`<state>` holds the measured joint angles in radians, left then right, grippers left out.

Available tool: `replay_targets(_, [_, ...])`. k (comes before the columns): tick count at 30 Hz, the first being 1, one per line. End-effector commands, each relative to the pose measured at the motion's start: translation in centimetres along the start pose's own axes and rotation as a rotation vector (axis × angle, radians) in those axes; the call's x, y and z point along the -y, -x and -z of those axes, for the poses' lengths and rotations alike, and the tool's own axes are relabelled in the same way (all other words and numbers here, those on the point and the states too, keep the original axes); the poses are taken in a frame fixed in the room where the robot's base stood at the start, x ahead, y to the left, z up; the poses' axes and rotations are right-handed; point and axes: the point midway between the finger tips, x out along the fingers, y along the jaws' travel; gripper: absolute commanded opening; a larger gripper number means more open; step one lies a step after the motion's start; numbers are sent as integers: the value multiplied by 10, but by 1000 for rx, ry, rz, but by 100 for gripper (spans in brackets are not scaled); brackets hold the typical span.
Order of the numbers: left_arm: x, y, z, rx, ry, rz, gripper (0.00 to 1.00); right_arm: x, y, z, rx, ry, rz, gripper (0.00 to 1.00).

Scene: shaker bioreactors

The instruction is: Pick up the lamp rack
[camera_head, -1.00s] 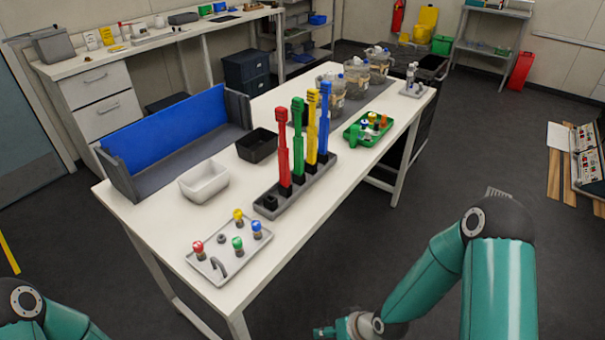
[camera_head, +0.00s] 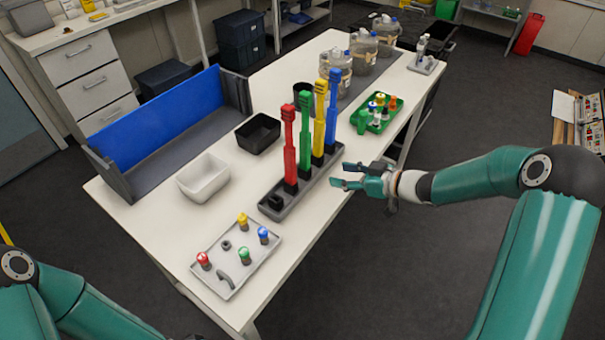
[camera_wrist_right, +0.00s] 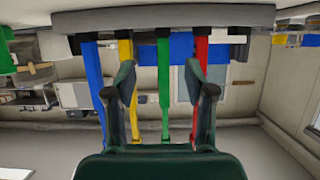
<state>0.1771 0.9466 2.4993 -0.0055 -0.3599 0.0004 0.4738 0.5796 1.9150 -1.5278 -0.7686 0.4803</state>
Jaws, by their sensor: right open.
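The lamp rack (camera_head: 277,212) is a long dark grey tray on the white table. Red (camera_head: 290,150), green (camera_head: 305,135), yellow (camera_head: 319,120) and blue (camera_head: 332,110) lamps stand upright in it, and its front slot holds no tall lamp. In the right wrist view the picture is upside down. The rack (camera_wrist_right: 175,18) crosses the top, with the lamps between and beyond my open fingers (camera_wrist_right: 163,80). My left gripper is out of view.
A grey tray with coloured knobs (camera_head: 232,268) lies in front of the rack. White (camera_head: 203,178) and black (camera_head: 257,133) bins and a blue-backed holder (camera_head: 160,120) stand left. A green tray (camera_head: 376,112) and several jars (camera_head: 362,52) are behind.

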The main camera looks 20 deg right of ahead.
Motion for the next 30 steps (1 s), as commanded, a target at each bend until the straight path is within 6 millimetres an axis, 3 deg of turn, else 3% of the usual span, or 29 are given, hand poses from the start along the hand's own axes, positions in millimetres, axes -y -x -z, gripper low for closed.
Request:
replay_targets(7, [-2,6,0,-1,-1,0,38,-1,-44,-2,1,-4,-5,54])
replay_targets(16, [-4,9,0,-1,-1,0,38,-1,-64,-2,2,-6,-8,54])
replay_targets(25, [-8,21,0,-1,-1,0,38,4,-103,-5,1,-5,-8,54])
replay_targets(30, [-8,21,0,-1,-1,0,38,4,-110,-6,1,-6,-10,54])
